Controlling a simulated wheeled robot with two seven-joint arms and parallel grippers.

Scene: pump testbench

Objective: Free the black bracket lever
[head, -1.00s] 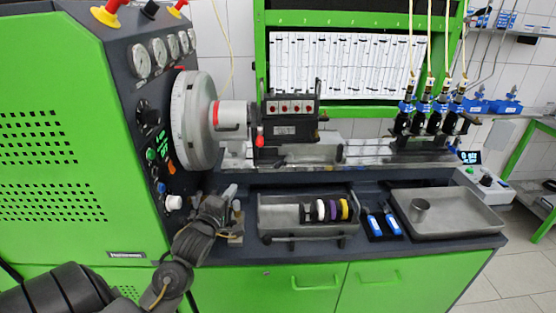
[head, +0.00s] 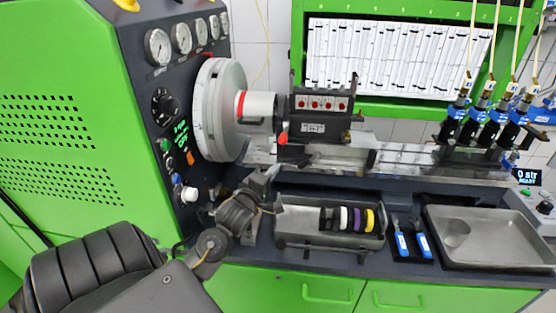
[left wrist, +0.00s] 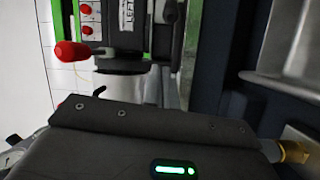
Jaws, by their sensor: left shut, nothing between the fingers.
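The black bracket (head: 320,118), with a row of red dots on its face, stands on the bench rail right of the chuck. Its lever has a red knob (head: 283,138) at the bracket's lower left. The red knob also shows at the upper left of the left wrist view (left wrist: 72,53), beside the bracket's underside. My left gripper (head: 270,172) is shut and empty, below the knob and near the left end of the parts tray, apart from the lever. The gripper's housing fills the bottom of the wrist view. My right gripper is out of view.
The chuck (head: 218,110) and green gauge cabinet (head: 75,130) stand to the left. A parts tray (head: 300,237) with coloured rings, blue-handled tools (head: 402,243) and a wide metal tray (head: 490,255) lie in front. Blue-black injectors (head: 480,125) stand at the right.

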